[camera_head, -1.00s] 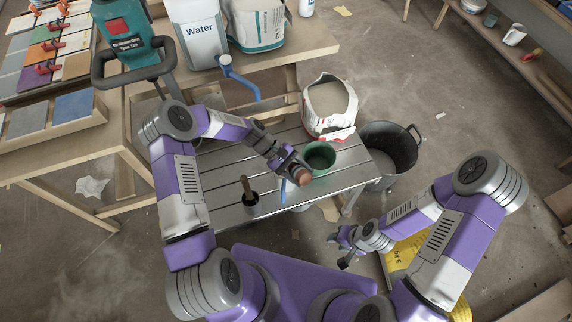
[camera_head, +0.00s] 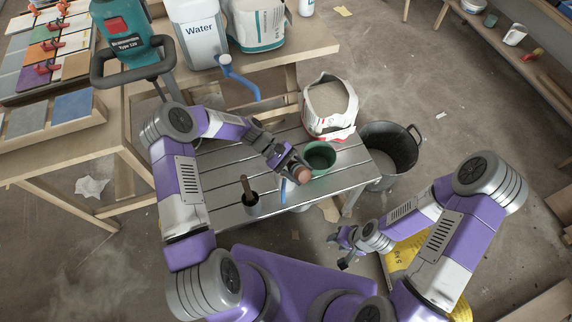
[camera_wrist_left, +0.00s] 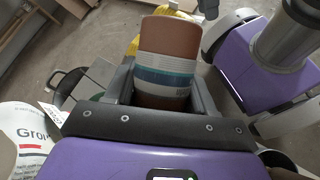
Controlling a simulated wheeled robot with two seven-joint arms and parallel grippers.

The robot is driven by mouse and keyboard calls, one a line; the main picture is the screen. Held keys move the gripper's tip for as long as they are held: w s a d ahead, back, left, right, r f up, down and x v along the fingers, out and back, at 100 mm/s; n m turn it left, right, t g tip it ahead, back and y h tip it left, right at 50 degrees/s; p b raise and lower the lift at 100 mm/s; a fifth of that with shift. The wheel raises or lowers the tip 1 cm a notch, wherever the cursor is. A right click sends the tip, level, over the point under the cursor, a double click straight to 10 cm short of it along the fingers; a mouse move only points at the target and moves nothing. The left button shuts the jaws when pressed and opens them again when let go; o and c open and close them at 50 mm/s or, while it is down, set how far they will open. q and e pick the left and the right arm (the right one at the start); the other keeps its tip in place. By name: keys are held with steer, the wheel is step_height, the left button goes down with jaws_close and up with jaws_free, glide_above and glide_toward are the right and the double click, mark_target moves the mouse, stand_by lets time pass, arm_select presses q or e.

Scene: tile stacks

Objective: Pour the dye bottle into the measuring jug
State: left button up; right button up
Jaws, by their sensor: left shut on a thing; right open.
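My left gripper (camera_head: 294,171) is shut on the dye bottle (camera_wrist_left: 167,62), a brown cylinder with a blue and white banded label. In the head view the bottle's reddish-brown end (camera_head: 304,173) shows just left of a green jug (camera_head: 320,157), above the metal slatted bench (camera_head: 220,170). The green jug looks like the measuring jug; no scale is readable on it. The bottle is close to its near-left rim; I cannot tell whether they touch. No stream of dye is visible. My right gripper (camera_head: 338,252) is open and empty, off the bench's front edge.
An open white sack (camera_head: 330,108) and a black bucket (camera_head: 390,152) are behind and right of the jug. A blue-spouted water container (camera_head: 201,42) stands on the wooden table behind.

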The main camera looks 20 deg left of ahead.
arm_select(q)
steer(key=shift+w+a+r+n+g+h+b, duration=0.25)
steer(key=shift+r+g+h+b, duration=0.15)
steer(key=shift+h+b, duration=0.15)
steer(key=shift+w+a+r+n+g+h+b, duration=0.15)
steer(key=shift+w+a+r+g+h+b, duration=0.15)
steer(key=shift+h+b, duration=0.2)
stand_by(1.9)
steer(key=shift+s, duration=0.15)
stand_by(0.6)
